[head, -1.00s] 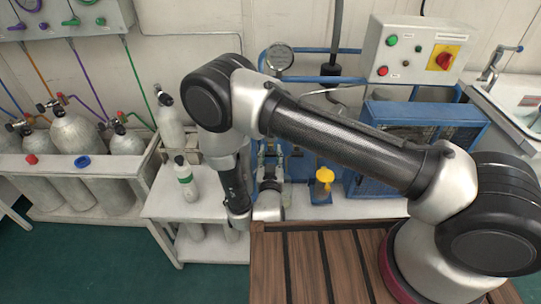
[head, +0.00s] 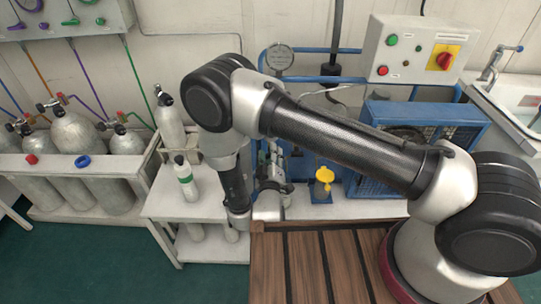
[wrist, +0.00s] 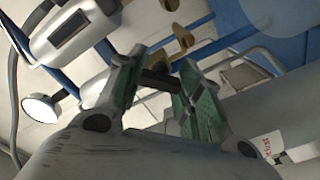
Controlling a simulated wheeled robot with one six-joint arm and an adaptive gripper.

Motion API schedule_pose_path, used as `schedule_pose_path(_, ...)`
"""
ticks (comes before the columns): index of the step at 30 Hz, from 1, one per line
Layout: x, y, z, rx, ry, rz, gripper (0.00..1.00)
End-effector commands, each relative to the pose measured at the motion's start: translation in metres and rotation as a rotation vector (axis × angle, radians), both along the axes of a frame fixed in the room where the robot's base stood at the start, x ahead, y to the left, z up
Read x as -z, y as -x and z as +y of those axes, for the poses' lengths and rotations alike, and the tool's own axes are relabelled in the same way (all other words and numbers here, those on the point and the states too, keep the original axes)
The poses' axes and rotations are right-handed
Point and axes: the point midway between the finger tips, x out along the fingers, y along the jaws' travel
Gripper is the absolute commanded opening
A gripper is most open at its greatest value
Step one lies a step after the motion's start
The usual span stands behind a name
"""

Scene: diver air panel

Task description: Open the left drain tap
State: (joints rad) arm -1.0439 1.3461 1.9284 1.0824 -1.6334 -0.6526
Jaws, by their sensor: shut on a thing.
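My gripper (wrist: 156,85) has its two green-padded fingers closed around a short dark handle (wrist: 158,77) in the wrist view. The handle appears to be the drain tap's lever, near a brass fitting (wrist: 183,38). A second brass fitting (wrist: 170,5) shows further up at the top edge. In the head view my gripper (head: 273,182) is at the blue compressor frame, below the gauge, and my arm partly hides it. The tap is too small and covered to make out there, and I cannot tell how far it is turned.
A round gauge (head: 280,57) and blue pipes are above my gripper. A yellow-topped container (head: 323,182) stands close on its right. A white bottle with a green band (head: 186,178) stands on the bench to the left. A control box (head: 413,48) is at upper right.

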Motion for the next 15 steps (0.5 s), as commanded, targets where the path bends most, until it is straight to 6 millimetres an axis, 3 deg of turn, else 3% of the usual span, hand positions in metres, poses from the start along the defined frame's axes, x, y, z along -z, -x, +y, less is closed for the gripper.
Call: schedule_pose_path(15,0.0001,0.0002,0.0011,-0.002,0.445,0.015,0.12)
